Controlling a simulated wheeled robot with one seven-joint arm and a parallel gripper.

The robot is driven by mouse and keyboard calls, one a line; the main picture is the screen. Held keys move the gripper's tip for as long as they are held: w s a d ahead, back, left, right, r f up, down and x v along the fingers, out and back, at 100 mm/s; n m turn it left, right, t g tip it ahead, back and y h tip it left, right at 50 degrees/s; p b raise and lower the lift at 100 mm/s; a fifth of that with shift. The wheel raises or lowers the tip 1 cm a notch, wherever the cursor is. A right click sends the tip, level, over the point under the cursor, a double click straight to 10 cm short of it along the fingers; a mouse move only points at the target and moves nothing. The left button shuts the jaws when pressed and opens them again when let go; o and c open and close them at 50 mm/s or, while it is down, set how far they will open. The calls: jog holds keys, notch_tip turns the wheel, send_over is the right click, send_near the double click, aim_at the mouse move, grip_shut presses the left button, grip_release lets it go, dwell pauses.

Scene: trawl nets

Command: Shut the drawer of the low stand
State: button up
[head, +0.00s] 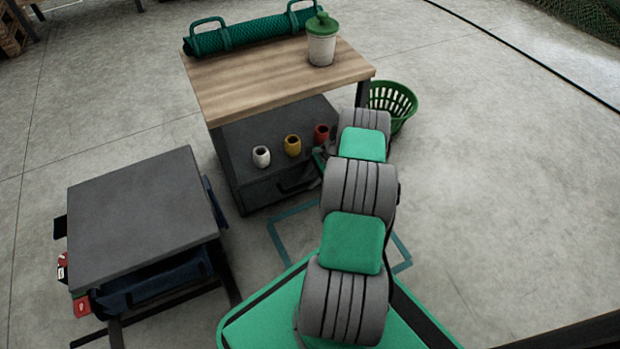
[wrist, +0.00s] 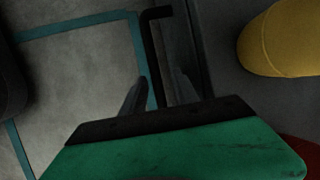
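The low stand (head: 246,178) is a dark grey unit under the wooden worktop, with a dark drawer front (head: 262,197) and a black bar handle (head: 297,187). In the head view my arm covers the right part of the front, and I cannot tell how far out the drawer is. In the wrist view the black handle (wrist: 153,50) runs between the two fingers of my gripper (wrist: 160,88). The fingers are apart, one on each side of the bar, with no clear grip on it. In the head view my gripper is mostly hidden behind my arm.
White (head: 261,157), yellow (head: 292,145) and red (head: 321,134) cups stand on the low stand. A lidded jar (head: 321,45) and a green net roll (head: 250,35) are on the worktop. A green basket (head: 392,104) is at right, a grey-topped table (head: 135,215) at left.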

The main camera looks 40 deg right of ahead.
jog(key=p+v, duration=0.3)
jog(key=v, duration=0.4)
jog(key=shift+r, duration=0.4)
jog(key=shift+s+d, duration=0.15)
jog(key=shift+s, duration=0.05)
